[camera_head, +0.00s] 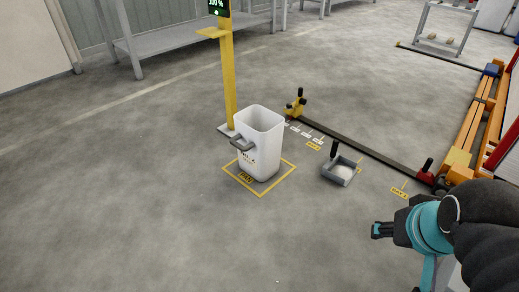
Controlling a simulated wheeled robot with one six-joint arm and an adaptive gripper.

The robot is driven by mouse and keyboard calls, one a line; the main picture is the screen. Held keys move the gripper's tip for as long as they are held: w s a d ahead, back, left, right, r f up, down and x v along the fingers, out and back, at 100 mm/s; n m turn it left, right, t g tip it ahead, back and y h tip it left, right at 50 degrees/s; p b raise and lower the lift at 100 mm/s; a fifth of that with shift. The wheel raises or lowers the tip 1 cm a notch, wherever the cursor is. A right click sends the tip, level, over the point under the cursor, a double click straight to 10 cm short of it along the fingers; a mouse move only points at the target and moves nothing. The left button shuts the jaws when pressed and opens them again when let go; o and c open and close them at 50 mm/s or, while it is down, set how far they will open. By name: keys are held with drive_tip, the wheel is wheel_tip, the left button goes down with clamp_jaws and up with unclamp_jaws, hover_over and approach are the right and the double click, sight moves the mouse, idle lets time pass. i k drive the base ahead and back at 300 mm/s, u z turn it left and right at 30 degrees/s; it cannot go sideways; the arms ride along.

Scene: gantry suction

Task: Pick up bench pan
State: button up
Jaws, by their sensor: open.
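A small square grey pan (340,176), which looks like the bench pan, sits on the floor right of centre. It has an upright black handle at its back left and something pale inside. My gripper (378,230) is at the lower right, pointing left, open and empty. In the picture it is below and to the right of the pan, clearly apart from it. Its fingers are small in this view.
A white bin (262,160) with a grey handle stands in a yellow floor square beside a yellow post (229,80). A dark rail (360,147) runs along the floor behind the pan to an orange frame (478,115). Open floor lies in front.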

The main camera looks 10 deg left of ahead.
sight(339, 169)
drive_tip(key=u, duration=1.25)
drive_tip(key=i, duration=1.15)
drive_tip(key=z, duration=2.7)
